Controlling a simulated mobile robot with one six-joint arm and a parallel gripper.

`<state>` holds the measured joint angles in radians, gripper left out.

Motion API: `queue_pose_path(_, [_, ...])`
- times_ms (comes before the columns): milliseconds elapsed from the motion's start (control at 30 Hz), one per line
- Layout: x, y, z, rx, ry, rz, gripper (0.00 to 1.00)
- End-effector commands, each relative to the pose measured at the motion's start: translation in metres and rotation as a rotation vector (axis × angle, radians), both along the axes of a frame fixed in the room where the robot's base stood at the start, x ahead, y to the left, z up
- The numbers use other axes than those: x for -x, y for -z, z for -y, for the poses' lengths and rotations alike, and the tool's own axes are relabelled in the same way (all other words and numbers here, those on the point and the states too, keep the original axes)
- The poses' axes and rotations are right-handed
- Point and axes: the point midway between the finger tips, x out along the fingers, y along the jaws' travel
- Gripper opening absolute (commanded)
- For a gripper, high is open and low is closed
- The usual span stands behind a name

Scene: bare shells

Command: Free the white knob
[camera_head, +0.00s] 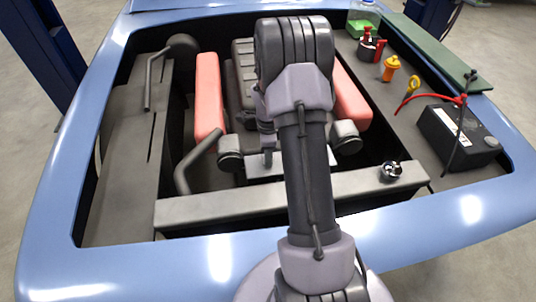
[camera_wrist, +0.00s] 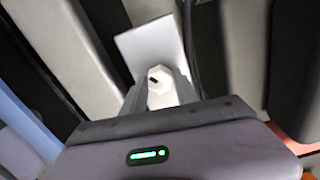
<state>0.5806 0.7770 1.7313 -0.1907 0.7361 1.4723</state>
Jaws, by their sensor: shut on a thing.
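The white knob (camera_wrist: 161,90) shows in the wrist view as a pale, many-sided piece with a small dark mark on its face. My gripper (camera_wrist: 160,83) is shut on it, with one grey finger on each side. A flat whitish plate (camera_wrist: 150,44) lies just beyond the knob; I cannot tell whether the knob touches it. In the head view my own arm hides the gripper and the knob. A pale plate (camera_head: 262,167) shows there low in the engine bay, partly behind my arm.
A blue car body rim (camera_head: 45,225) surrounds the bay. Red covers (camera_head: 208,97) flank the dark engine block (camera_head: 243,72). A grey crossbar (camera_head: 235,206) runs along the front. A black battery (camera_head: 455,135) and an orange cap (camera_head: 390,68) stand at right.

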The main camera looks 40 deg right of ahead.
Motion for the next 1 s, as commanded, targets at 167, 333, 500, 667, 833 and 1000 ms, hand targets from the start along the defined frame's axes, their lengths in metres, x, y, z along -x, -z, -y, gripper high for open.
queue_pose_path(167, [-0.0005, -0.0006, 0.0000, 0.001, -0.164, 0.001, 0.00])
queue_pose_path(333, [-0.0005, -0.0007, 0.0000, 0.001, -0.326, 0.001, 0.00])
queue_pose_path(500, [-0.0004, -0.0008, 0.0000, 0.000, -0.485, 0.001, 0.00])
queue_pose_path(667, [-0.0005, -0.0009, 0.0000, 0.000, -0.622, 0.001, 0.00])
queue_pose_path(833, [-0.0006, -0.0009, 0.0001, 0.001, -0.743, 0.002, 0.00])
queue_pose_path(1000, [-0.0007, -0.0009, 0.0001, 0.001, -0.833, 0.002, 0.00])
